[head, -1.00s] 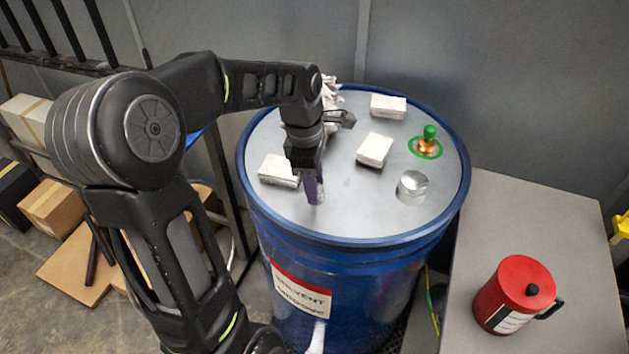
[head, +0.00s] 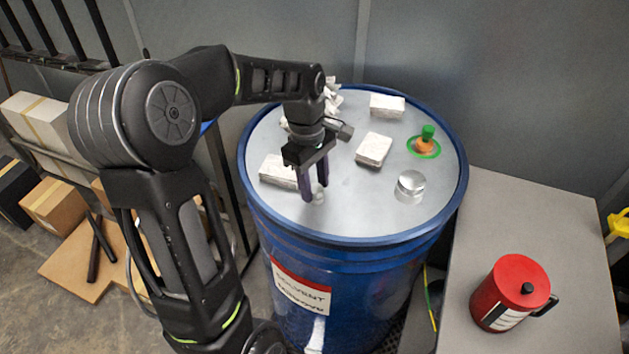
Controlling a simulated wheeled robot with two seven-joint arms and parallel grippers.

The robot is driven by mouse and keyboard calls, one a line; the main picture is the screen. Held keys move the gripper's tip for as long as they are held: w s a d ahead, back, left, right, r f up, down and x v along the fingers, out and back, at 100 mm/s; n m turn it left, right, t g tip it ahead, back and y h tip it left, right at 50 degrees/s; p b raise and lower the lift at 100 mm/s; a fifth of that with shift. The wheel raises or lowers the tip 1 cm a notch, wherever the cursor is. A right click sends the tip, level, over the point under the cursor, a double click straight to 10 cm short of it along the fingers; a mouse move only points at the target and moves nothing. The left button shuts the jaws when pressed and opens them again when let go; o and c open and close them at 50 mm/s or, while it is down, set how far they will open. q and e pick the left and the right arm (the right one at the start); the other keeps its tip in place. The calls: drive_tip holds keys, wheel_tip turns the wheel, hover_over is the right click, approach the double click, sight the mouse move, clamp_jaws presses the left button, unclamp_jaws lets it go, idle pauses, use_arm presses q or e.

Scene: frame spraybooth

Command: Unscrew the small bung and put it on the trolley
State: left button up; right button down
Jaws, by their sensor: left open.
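A small silvery bung (head: 319,196) shows on the drum lid (head: 350,205), partly hidden by my left gripper's fingers. My left gripper (head: 315,192) points down with its two dark fingers apart, one on each side of the bung in the picture. I cannot tell whether they touch it. A larger silver cap (head: 411,184) stands on the lid to the right. The grey flat top (head: 480,235) right of the drum looks like the trolley. My right gripper is not in view.
Several white wrapped blocks, such as one at the lid's middle (head: 374,149), lie on the lid. A green-topped brass fitting (head: 427,137) stands at the back right. A red can (head: 512,293) occupies the grey top's front; its back is clear.

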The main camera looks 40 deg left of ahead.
use_arm(q)
drive_tip(key=shift+r+m, duration=0.15)
drive_tip(key=shift+m, duration=1.35)
drive_tip(key=m+p, duration=0.1)
drive_tip(key=m, duration=0.2)
drive_tip(key=shift+w+g, duration=0.1)
drive_tip(key=shift+g, duration=0.3)
drive_tip(key=shift+m, duration=0.8)
